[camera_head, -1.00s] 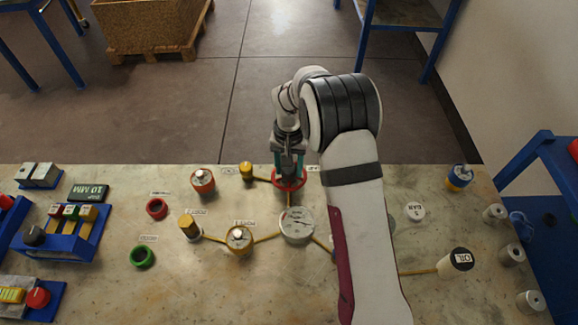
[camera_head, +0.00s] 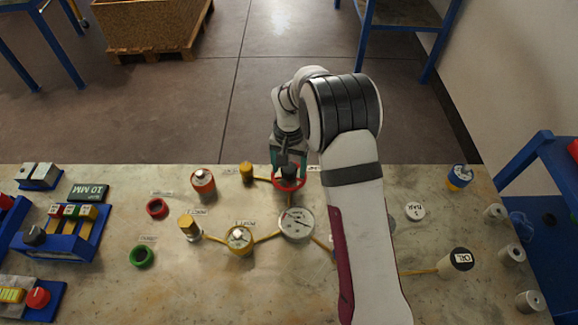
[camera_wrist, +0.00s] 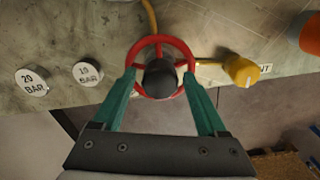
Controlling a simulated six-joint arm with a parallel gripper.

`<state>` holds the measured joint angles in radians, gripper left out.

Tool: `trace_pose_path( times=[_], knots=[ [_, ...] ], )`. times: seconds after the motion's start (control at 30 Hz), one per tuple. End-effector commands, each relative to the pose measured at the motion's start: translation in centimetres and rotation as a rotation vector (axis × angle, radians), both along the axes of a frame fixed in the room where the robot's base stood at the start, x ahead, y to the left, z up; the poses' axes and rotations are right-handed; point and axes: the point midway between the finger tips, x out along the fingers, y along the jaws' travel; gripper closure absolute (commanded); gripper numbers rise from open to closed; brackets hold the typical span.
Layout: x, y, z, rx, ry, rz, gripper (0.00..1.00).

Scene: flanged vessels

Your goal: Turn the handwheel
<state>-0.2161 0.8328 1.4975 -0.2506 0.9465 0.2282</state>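The red handwheel (camera_head: 290,186) sits near the far edge of the bench. In the wrist view the handwheel (camera_wrist: 160,40) is a red ring around a dark round hub. My gripper (camera_head: 289,165) is over it, with its two green fingers well apart. In the wrist view my gripper (camera_wrist: 159,76) has one fingertip at each side of the rim, with the hub between them. I cannot tell whether the fingertips press on the rim or stand just clear of it. My arm hides part of the bench to the right.
A white dial gauge (camera_head: 297,223) stands in front of the wheel. A yellow-topped fitting (camera_head: 246,172) and an orange vessel (camera_head: 203,182) stand to the left. Yellow pipes join several fittings. The bench's far edge is just behind the wheel.

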Motion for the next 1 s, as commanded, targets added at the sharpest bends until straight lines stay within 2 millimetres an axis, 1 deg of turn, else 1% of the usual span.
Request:
trace_pose_path(
  times=[0.3, 0.37, 0.43, 0.57, 0.7, 0.8, 0.9, 1.0],
  knots=[
    [0.0, 0.0, 0.1, 0.000, 0.000, 0.001, 0.18],
    [0.0, 0.0, 0.5, 0.001, -0.001, 0.001, 0.18],
    [0.1, 0.0, 1.4, 0.000, -0.002, 0.001, 0.18],
    [0.2, 0.0, 4.7, 0.001, -0.007, 0.001, 0.18],
    [0.1, 0.0, 9.2, 0.001, -0.007, 0.001, 0.18],
    [0.1, 0.0, 12.0, 0.002, -0.005, 0.001, 0.18],
    [0.1, 0.0, 14.1, 0.001, -0.004, 0.001, 0.18],
    [0.0, 0.0, 15.3, 0.000, -0.001, 0.000, 0.18]
  ],
)
